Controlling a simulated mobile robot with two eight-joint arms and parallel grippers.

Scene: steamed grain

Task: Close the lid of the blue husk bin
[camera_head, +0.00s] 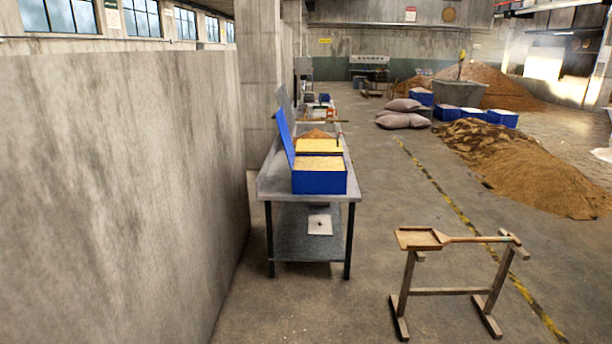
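The blue husk bin (320,182) stands on the near end of a metal table. It is filled with pale, light-coloured material (318,163). Its blue lid (285,138) is open, standing up and leaning outward along the bin's left side. Neither of my grippers is in the camera_head view.
The metal table (352,187) runs along a concrete wall (120,190) on the left. A wooden shovel (422,238) rests on a wooden stand (450,291) at the front right. Grain heaps (530,170) and sacks (402,120) lie farther back. The floor before the table is clear.

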